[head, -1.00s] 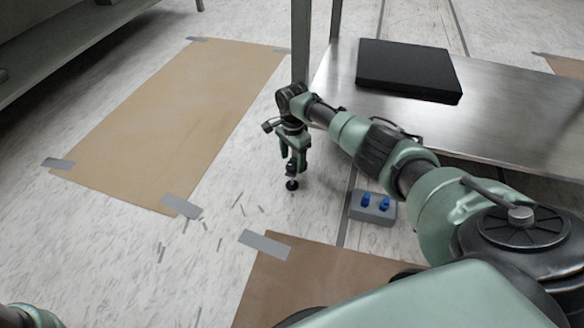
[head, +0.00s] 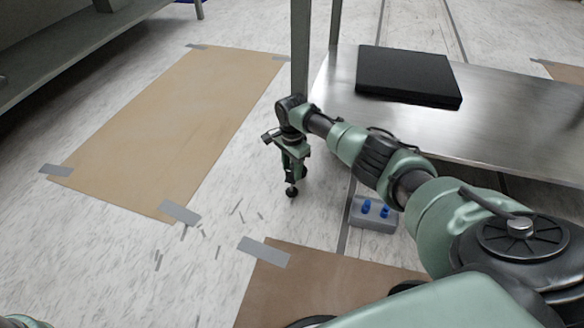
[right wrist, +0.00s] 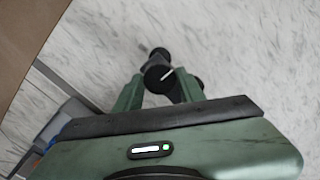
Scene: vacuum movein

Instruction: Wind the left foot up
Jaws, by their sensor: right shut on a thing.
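The left foot (head: 291,192) is a small black round foot near the floor, below the metal post (head: 300,50) at the left end of the steel shelf. My right gripper (head: 293,172) points down there and is shut on the foot's black parts. In the right wrist view, a black knob with a white line (right wrist: 158,78) sits between the two green fingers, with more black round parts beside it. How the foot joins the post is hidden behind my gripper. Only a bit of my left arm shows at the bottom left; its gripper is out of view.
A black slab (head: 408,75) lies on the steel shelf (head: 500,130). A grey block with blue pegs (head: 373,212) stands on the floor under my right arm. Taped brown sheets (head: 165,130) cover parts of the floor. Dark scraps lie between them. Another shelf (head: 60,50) is at the far left.

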